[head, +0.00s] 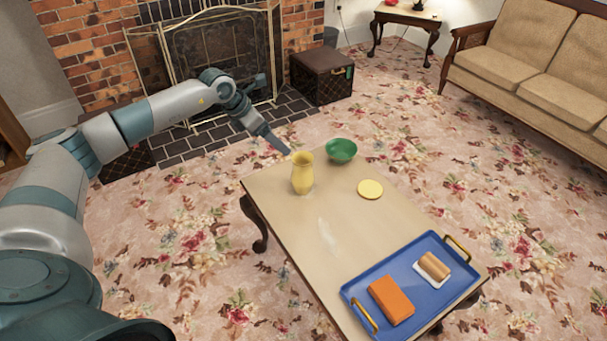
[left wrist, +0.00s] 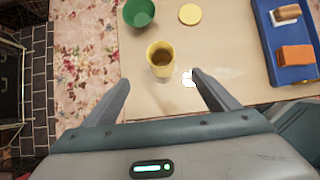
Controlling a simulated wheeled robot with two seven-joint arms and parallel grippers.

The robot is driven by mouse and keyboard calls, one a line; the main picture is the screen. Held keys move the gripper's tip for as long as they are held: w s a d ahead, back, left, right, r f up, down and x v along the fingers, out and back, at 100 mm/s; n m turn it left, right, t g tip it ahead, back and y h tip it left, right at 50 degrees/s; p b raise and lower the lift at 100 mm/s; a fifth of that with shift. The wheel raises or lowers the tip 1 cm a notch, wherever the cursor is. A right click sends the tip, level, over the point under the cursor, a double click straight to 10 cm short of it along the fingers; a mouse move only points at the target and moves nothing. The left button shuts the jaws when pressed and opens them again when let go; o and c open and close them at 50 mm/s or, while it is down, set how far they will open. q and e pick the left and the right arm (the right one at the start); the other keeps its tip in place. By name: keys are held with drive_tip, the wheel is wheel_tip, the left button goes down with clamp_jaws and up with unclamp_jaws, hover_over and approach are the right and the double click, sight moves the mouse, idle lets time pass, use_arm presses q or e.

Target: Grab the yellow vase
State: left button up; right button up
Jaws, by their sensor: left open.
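The yellow vase (head: 302,174) stands upright near the far left end of the coffee table (head: 290,210). The left wrist view looks into its dark open mouth, and there the vase (left wrist: 160,60) is just beyond my fingertips, between their lines. My left gripper (head: 282,147) is beside the vase at its upper left in the head view. In the left wrist view my left gripper (left wrist: 160,78) has its fingers spread wide with nothing between them. My right gripper is in neither view.
A green bowl (head: 341,150) and a round yellow disc (head: 370,189) are close to the vase. A blue tray (head: 405,263) holds an orange block (head: 391,299) and a tan item (head: 434,266). The table's middle is clear. A fireplace screen (head: 215,65) stands behind my arm.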

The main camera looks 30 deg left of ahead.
sight(300, 159)
use_arm(q)
drive_tip(key=x, duration=1.1)
drive_tip(key=shift+d, duration=0.15)
drive_tip(key=shift+w+d+f, duration=0.1)
drive_tip(key=shift+w+f, duration=0.05)
drive_tip(key=shift+f, duration=0.3)
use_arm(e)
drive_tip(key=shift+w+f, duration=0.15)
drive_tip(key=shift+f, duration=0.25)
use_arm(q)
drive_tip(key=shift+w+d+f, duration=0.2)
drive_tip(key=shift+w+f, duration=0.05)
drive_tip(key=shift+f, duration=0.1)
drive_tip(key=x, duration=0.3)
drive_tip(key=shift+w+d+f, duration=0.25)
drive_tip(key=shift+d, duration=0.05)
drive_tip(key=shift+w+f, duration=0.1)
drive_tip(key=shift+f, duration=0.15)
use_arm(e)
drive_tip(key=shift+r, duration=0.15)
